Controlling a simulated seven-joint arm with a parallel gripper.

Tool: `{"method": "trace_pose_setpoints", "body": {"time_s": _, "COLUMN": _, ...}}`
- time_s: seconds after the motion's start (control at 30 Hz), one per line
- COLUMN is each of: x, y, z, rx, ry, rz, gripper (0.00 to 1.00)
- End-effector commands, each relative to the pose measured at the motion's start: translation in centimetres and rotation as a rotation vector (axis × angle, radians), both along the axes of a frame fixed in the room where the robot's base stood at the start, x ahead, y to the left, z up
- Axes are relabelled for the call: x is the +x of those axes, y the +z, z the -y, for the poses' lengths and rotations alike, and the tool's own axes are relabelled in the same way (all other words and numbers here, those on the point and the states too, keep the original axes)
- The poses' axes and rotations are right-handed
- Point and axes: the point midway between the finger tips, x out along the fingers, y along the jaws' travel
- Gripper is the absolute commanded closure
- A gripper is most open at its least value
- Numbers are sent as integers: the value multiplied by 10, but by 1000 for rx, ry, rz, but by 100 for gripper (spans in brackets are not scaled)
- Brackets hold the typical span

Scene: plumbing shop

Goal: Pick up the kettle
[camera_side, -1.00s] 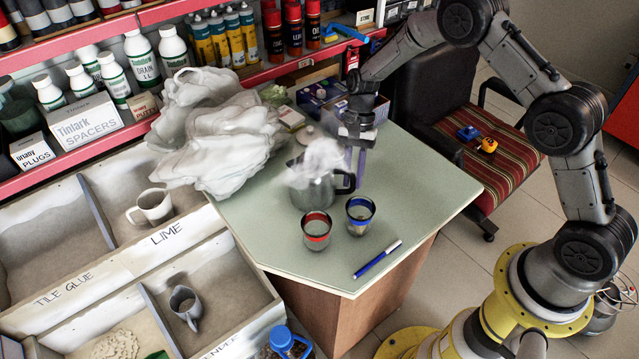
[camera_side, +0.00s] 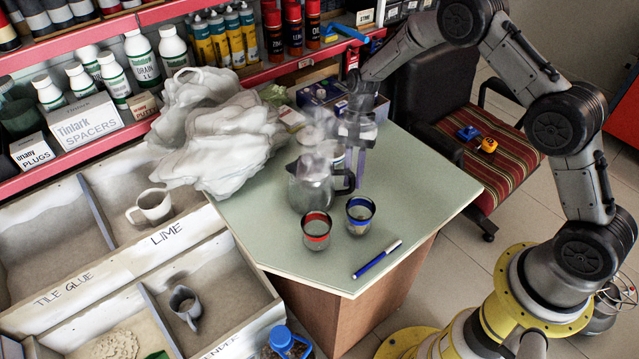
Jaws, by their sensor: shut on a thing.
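The kettle (camera_side: 311,189) is grey metal and stands upright on the pale green tabletop, with its dark handle on the right side. White steam hangs over its top and partly hides the lid area. My gripper (camera_side: 354,167) points down at the kettle's right side and is shut on the handle. The steam and the small size of the view blur the exact contact. I see no gap between the kettle's base and the table.
A red-banded glass (camera_side: 316,232) and a blue-banded glass (camera_side: 359,216) stand close in front of the kettle. A blue marker (camera_side: 377,260) lies near the table's front edge. A crumpled white bag (camera_side: 225,145) is at the left. The tabletop (camera_side: 425,180) is clear on the right.

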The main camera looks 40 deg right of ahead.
Motion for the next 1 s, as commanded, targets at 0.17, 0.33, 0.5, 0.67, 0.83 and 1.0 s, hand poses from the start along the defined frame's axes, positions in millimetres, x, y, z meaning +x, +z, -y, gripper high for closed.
{"method": "trace_pose_setpoints", "body": {"time_s": 0.17, "x": 1, "y": 1, "z": 0, "rx": 1, "ry": 0, "rz": 3, "gripper": 100}}
{"method": "trace_pose_setpoints", "body": {"time_s": 0.33, "x": 1, "y": 1, "z": 0, "rx": 1, "ry": 0, "rz": 3, "gripper": 100}}
{"method": "trace_pose_setpoints", "body": {"time_s": 0.5, "x": 2, "y": 2, "z": 0, "rx": 1, "ry": 0, "rz": 6, "gripper": 100}}
{"method": "trace_pose_setpoints", "body": {"time_s": 0.67, "x": 2, "y": 2, "z": 0, "rx": 1, "ry": 0, "rz": 5, "gripper": 100}}
{"method": "trace_pose_setpoints", "body": {"time_s": 0.83, "x": 2, "y": 6, "z": 0, "rx": 1, "ry": 0, "rz": 5, "gripper": 100}}
{"method": "trace_pose_setpoints", "body": {"time_s": 1.0, "x": 2, "y": 15, "z": 0, "rx": 1, "ry": -1, "rz": 5, "gripper": 100}}
